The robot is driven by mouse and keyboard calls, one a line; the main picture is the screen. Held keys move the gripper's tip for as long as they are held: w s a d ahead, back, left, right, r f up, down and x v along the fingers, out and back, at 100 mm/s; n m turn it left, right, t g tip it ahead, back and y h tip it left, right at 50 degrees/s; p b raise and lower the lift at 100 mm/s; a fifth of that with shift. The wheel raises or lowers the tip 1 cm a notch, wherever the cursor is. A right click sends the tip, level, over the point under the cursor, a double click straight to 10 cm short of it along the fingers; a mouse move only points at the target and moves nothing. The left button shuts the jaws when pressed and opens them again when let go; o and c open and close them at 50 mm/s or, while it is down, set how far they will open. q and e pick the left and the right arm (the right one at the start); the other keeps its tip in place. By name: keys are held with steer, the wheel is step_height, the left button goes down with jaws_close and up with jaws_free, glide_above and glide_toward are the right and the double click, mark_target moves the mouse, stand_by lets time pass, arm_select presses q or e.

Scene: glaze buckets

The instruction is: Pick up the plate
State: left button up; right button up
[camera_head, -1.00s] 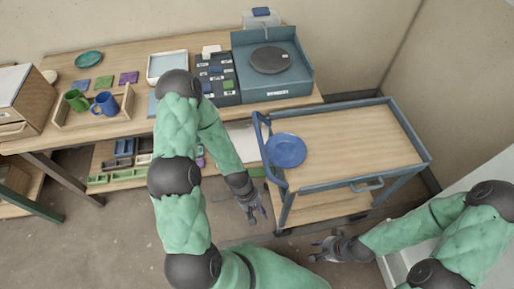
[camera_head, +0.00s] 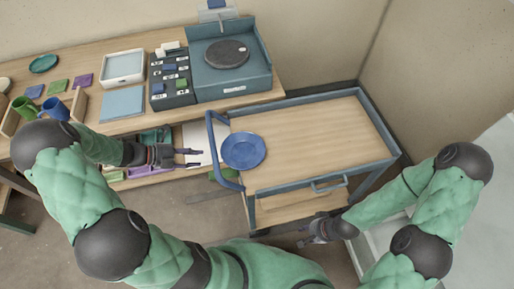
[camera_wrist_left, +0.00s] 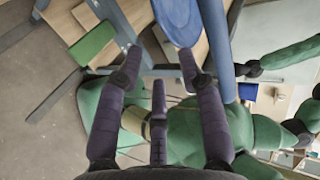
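A round blue plate (camera_head: 243,151) lies flat on the left end of the cart's wooden top, close to the cart's blue handle. My left gripper (camera_head: 199,158) is left of the handle with its fingers pointing right toward the plate, apart from it. In the left wrist view, my left gripper (camera_wrist_left: 160,62) is open and empty, with its fingers spread. Part of the plate (camera_wrist_left: 178,18) shows beyond them at the top edge. My right gripper (camera_head: 304,239) is low in front of the cart, away from the plate; its fingers are too small to read.
The cart (camera_head: 325,184) has a raised frame and an upright blue handle (camera_head: 213,165) between my left gripper and the plate. The rest of its top is clear. The worktable (camera_head: 110,45) behind holds a turntable (camera_head: 226,54), trays, mugs and a teal plate (camera_head: 44,63).

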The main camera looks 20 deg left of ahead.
arm_select(q)
steer(key=b+x, duration=0.5)
steer(key=x, duration=0.5)
steer(key=shift+d, duration=0.3)
jaws_close()
